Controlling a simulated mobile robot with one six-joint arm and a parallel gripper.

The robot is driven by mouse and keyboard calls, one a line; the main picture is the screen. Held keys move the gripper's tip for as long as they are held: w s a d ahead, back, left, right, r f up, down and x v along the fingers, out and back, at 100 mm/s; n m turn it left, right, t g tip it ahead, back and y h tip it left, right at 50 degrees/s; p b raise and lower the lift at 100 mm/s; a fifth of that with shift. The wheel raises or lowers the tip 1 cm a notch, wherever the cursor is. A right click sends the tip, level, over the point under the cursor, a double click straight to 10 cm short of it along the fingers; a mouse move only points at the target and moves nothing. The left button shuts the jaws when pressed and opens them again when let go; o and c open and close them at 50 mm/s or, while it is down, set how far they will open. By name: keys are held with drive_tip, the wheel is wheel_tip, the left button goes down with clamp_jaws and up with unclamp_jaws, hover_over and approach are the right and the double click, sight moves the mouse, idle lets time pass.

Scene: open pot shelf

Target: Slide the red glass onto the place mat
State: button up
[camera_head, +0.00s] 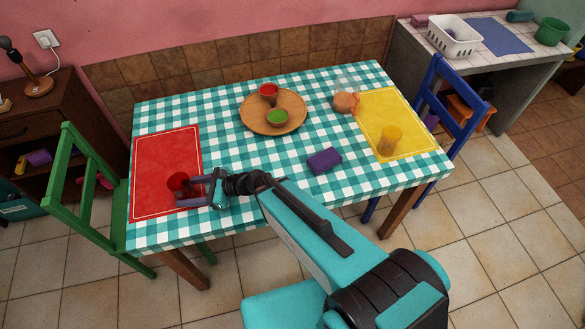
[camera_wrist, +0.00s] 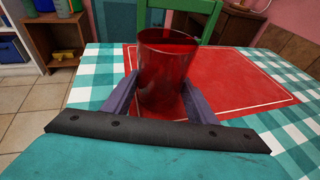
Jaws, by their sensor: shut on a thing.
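The red glass (camera_head: 178,182) stands upright on the red place mat (camera_head: 155,160), near the mat's right edge in the head view. In the wrist view the red glass (camera_wrist: 167,70) is large and central, with the red place mat (camera_wrist: 225,75) around and behind it. My gripper (camera_head: 190,190) is shut on the red glass, with one finger on each side of it. In the wrist view my gripper (camera_wrist: 162,105) shows its purple fingers at the lower sides of the glass. The glass's base is partly hidden behind my gripper.
A purple block (camera_head: 324,160) lies mid-table. A yellow mat (camera_head: 409,120) with a yellow glass (camera_head: 390,140) is at right. A green chair (camera_head: 75,215) stands left.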

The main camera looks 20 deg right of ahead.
drive_tip(key=shift+w+a, duration=0.1)
drive_tip(key=shift+a, duration=1)
drive_tip(key=o, duration=0.9)
